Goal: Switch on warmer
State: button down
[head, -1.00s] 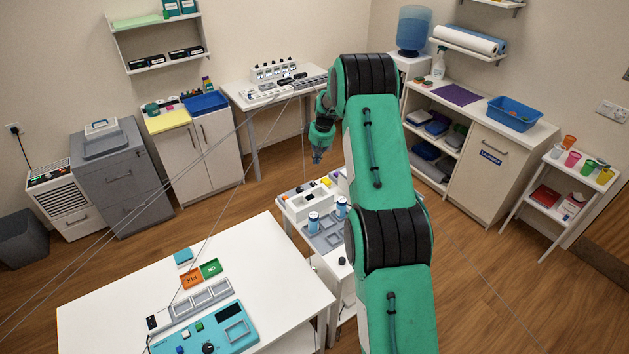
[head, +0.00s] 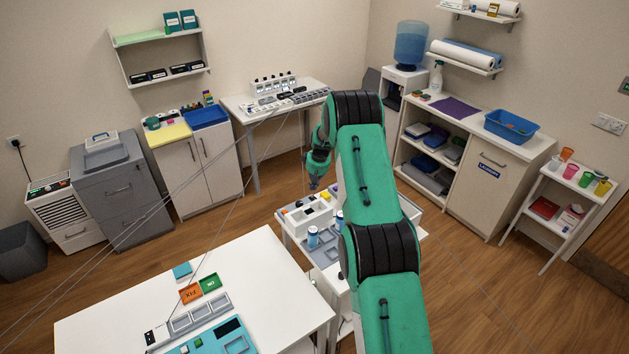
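No label in the head view clearly marks a warmer. One possible candidate is the white slatted unit (head: 67,212) at the far left, with a dark control panel (head: 48,186) on top bearing small coloured marks. Its switches are too small to make out. My gripper (head: 315,185) hangs fingers down at the end of my green arm, beyond the front table. In the picture it is just above the white trolley and well to the right of the slatted unit. It appears to touch nothing. Its fingers are too small to tell whether they are open.
A white table (head: 265,280) in front carries a teal console (head: 207,345) and small trays. The trolley (head: 420,233) behind it holds blue-capped bottles and is partly hidden by my arm. Grey drawers (head: 115,205) stand beside the slatted unit. Thin lines cross the left side. Wooden floor is open between the furniture.

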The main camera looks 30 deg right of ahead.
aim_at(313, 199)
jog(key=shift+s+f+p, duration=0.1)
jog(key=shift+f+p, duration=0.3)
jog(key=shift+f, duration=2.35)
jog(key=shift+f+b, duration=0.2)
jog(key=shift+b, duration=0.45)
jog(key=shift+s+f+t+b, duration=0.25)
jog(key=shift+t+b, duration=0.25)
jog(key=shift+b, duration=0.65)
jog(key=shift+w+r, duration=0.1)
jog(key=shift+w, duration=0.05)
jog(key=shift+w+r, duration=0.15)
jog(key=shift+w, duration=0.6)
jog(key=shift+r, duration=0.2)
